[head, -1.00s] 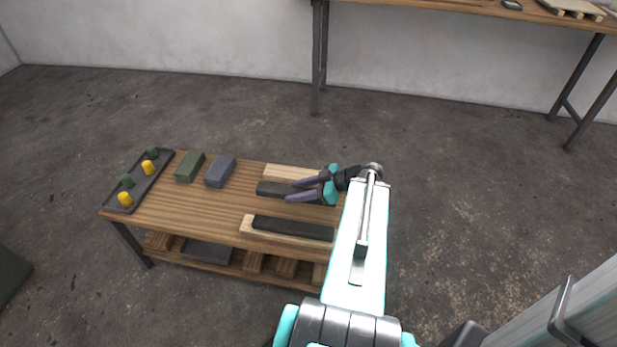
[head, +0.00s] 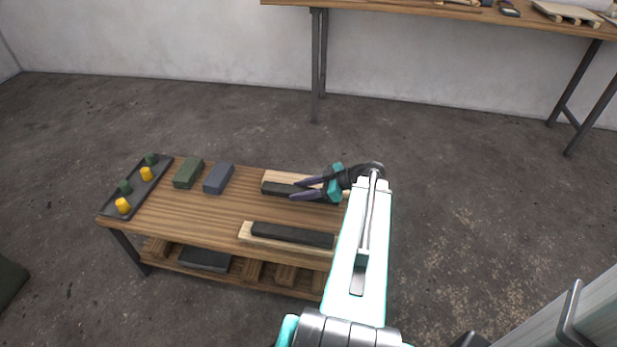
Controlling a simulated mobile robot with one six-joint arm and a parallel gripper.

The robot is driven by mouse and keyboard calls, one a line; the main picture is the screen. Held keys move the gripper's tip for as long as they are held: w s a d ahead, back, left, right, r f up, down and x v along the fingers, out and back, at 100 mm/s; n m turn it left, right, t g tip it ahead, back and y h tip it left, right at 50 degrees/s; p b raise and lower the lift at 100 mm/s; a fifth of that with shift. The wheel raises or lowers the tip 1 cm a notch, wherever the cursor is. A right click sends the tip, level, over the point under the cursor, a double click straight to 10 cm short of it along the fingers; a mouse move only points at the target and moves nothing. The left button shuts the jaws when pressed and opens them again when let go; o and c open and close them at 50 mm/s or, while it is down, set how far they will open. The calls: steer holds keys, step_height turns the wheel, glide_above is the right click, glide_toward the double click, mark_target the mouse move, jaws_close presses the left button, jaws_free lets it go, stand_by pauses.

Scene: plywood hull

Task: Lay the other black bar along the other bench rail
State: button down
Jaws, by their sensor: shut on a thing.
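Two pale wooden bench rails lie on the bench (head: 190,222). The near rail (head: 245,237) carries one black bar (head: 292,235) along its top. The far rail (head: 290,176) lies toward the bench's back edge. The other black bar (head: 275,189) is at the far rail, roughly parallel to it and covering its near side. My gripper (head: 308,189) is shut on this bar, its dark fingers reaching in from the right. Whether the bar rests on the rail or is held just above it, I cannot tell. My arm hides the right ends of both rails.
A dark tray (head: 110,211) with yellow and green pegs stands at the bench's left end. A green block (head: 188,173) and a blue-grey block (head: 218,179) lie beside it. The bench middle is clear. A dark box (head: 205,259) sits on the lower shelf. Another table (head: 400,8) stands behind.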

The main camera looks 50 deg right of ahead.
steer(key=shift+w+d+f+b, duration=0.15)
steer(key=shift+w+d, duration=0.9)
steer(key=shift+d, duration=0.65)
steer(key=shift+w+d+f+b, duration=0.15)
steer(key=shift+w+d, duration=0.85)
steer(key=shift+d, duration=0.7)
steer(key=shift+w+d+f+b, duration=0.15)
steer(key=shift+w+d, duration=0.9)
steer(key=shift+d, duration=0.65)
steer(key=shift+f+b, duration=0.3)
steer(key=shift+f, duration=1.5)
steer(key=shift+f, duration=0.1)
steer(key=c, duration=1.2)
jaws_free()
steer(key=p+v, duration=0.1)
steer(key=v, duration=1.1)
steer(key=shift+p, duration=0.35)
